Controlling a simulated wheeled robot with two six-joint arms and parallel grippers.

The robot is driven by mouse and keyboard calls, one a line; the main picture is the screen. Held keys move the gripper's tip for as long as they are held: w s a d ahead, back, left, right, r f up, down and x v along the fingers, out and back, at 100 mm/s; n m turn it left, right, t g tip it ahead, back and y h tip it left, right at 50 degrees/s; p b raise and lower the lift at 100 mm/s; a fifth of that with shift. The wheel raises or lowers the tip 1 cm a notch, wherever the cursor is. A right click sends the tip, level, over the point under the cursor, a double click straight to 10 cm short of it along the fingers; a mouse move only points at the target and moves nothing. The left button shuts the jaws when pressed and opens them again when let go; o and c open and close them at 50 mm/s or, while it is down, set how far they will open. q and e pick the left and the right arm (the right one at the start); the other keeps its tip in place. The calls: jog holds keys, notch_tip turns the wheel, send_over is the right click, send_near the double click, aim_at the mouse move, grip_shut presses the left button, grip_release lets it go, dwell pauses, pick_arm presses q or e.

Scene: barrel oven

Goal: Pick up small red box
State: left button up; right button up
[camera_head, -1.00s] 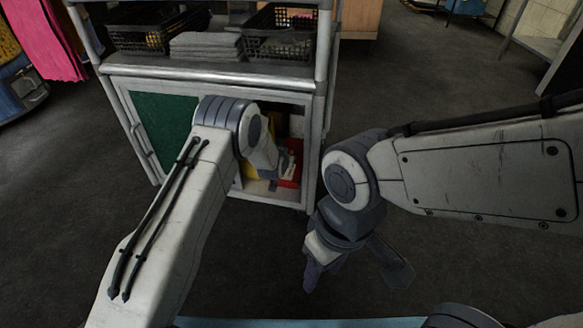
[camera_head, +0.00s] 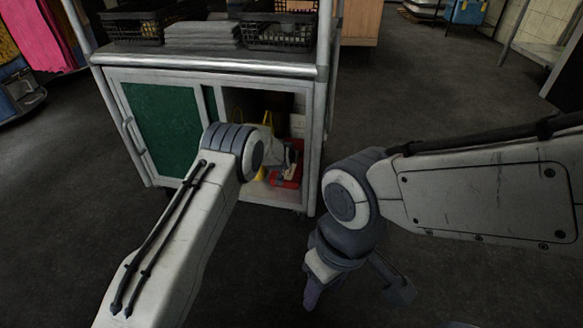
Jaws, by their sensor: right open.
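A red object (camera_head: 289,179), which looks like the small red box, sits inside the open right part of the cabinet (camera_head: 214,73), low down near the opening. Its left side is partly hidden by my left arm. My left gripper (camera_head: 288,160) reaches into that opening at the red object; it is small and mostly hidden behind its own wrist. I cannot tell whether its fingers touch the red object or are open. My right gripper (camera_head: 356,289) hangs over the dark floor to the right of the cabinet, fingers spread wide and empty.
A green door panel (camera_head: 166,128) covers the cabinet's left part. Something yellow (camera_head: 267,119) stands inside near the red object. Black baskets (camera_head: 281,33) and a grey stack (camera_head: 203,35) are on top. The floor (camera_head: 440,110) to the right is clear.

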pick_arm(q)
jog(key=shift+c, duration=0.2)
grip_shut()
dwell(1.1)
